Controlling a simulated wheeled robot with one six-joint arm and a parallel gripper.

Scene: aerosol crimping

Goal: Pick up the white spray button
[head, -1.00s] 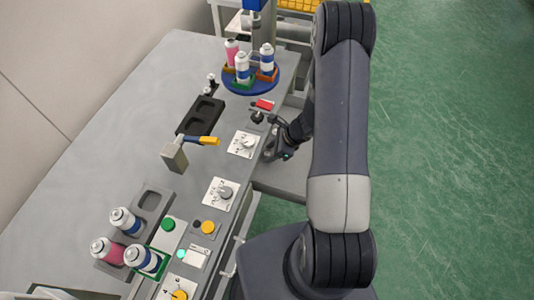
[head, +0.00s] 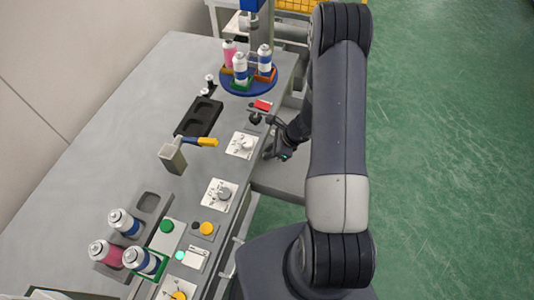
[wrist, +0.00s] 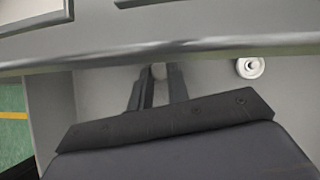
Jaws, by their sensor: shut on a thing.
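My gripper (wrist: 158,78) points at a grey surface in the wrist view, and its two dark fingers are closed in on a small pale thing. That thing, which looks like the white spray button (wrist: 158,71), shows only as a pale bit between the fingertips; the fingers hide the rest. In the head view my gripper (head: 272,151) is low beside the bench's right edge, over a lower grey shelf (head: 282,181). The button cannot be made out there.
A round whitish part (wrist: 250,67) lies right of my fingers. The metal bench edge (wrist: 200,46) runs close beyond the fingertips. The bench (head: 90,170) carries spray cans, a black tray (head: 185,126), a yellow-handled tool (head: 174,158), switch panels and a blue turntable (head: 233,89).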

